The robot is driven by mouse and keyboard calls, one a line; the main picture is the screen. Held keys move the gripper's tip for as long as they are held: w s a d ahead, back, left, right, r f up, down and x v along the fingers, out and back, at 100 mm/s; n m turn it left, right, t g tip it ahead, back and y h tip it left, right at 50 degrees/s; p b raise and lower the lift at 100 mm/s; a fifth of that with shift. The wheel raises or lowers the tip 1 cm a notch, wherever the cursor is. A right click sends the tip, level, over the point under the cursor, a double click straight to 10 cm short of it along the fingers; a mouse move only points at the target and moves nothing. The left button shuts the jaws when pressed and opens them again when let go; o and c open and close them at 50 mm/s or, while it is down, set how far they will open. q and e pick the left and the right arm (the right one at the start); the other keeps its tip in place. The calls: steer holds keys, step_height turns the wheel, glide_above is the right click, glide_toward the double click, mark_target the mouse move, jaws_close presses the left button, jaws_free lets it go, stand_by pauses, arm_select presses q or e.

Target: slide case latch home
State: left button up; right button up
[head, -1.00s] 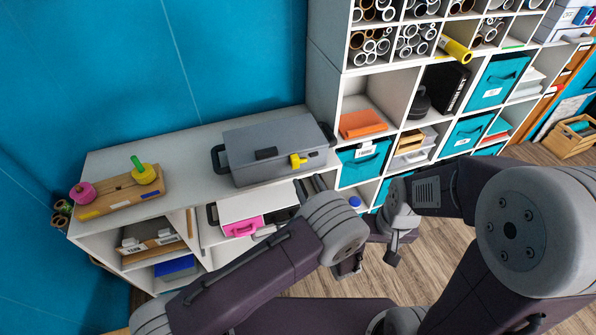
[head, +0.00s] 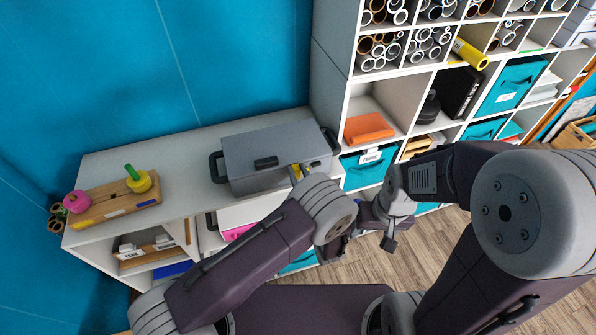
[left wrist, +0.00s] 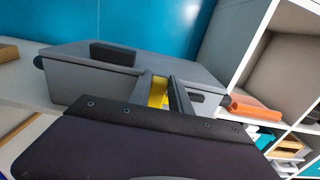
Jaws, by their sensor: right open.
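The grey case (head: 250,150) sits on the white shelf top with its lid down. A small black block (head: 265,162) is on its lid, also seen in the left wrist view (left wrist: 115,53). The yellow latch (left wrist: 158,92) is at the case's front right edge. My left gripper (head: 297,172) is at the latch; in the left wrist view its two fingers (left wrist: 162,95) stand on either side of the yellow piece. Whether they press on it I cannot tell. My right gripper (head: 338,245) is low in front of the shelves, apart from the case, partly hidden by my left arm.
A wooden board (head: 115,198) with pink and yellow pieces lies left on the shelf top. A tall cubby shelf (head: 330,90) stands close to the case's right end, with an orange stack (head: 368,127) inside.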

arm_select(q)
steer(key=shift+w, duration=0.1)
jaws_close()
steer(key=shift+f, duration=0.25)
stand_by(0.8)
